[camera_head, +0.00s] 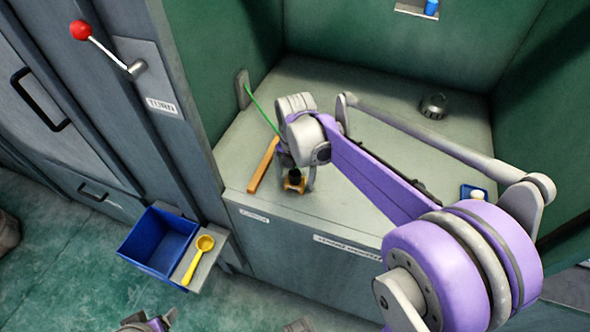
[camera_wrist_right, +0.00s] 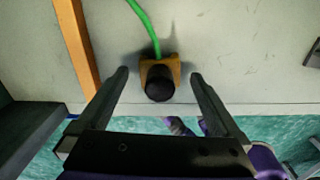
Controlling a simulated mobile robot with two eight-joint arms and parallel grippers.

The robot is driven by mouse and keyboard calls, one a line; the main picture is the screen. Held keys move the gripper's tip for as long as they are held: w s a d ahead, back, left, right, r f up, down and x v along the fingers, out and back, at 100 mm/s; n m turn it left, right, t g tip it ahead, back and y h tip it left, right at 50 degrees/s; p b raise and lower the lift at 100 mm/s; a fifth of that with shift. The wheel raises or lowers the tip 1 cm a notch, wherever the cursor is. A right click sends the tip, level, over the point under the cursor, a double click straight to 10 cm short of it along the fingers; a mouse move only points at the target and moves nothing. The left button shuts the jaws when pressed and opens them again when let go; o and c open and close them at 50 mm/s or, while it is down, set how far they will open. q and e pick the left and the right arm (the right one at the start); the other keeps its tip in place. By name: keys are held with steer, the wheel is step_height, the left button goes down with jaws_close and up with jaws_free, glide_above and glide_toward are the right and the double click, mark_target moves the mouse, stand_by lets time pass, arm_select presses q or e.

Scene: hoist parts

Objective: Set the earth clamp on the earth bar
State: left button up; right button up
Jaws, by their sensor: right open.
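The earth clamp (camera_head: 295,186) is a small brass-coloured block with a black knob, standing on the grey bench top near its front edge. It also shows in the right wrist view (camera_wrist_right: 160,80), with a green cable running from its back. The earth bar (camera_head: 263,165) is a copper-orange strip on the bench, left of the clamp and apart from it; it crosses the upper left of the wrist view (camera_wrist_right: 78,45). My right gripper (camera_wrist_right: 159,74) is open, with one finger on each side of the clamp and gaps visible. A purple and grey part of my left gripper (camera_head: 147,323) shows at the bottom edge, its jaws unclear.
The green cable (camera_head: 263,110) runs to the left wall. A dark ring-shaped part (camera_head: 433,106) lies at the back right, and a small blue tray (camera_head: 474,192) at the right. A blue bin (camera_head: 160,240) and yellow scoop (camera_head: 198,258) are on a low shelf. A red-knobbed lever (camera_head: 108,50) is upper left.

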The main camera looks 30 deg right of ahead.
mark_target(295, 172)
jaws_close()
steer(key=shift+r+p, duration=1.85)
steer(key=shift+r, duration=0.75)
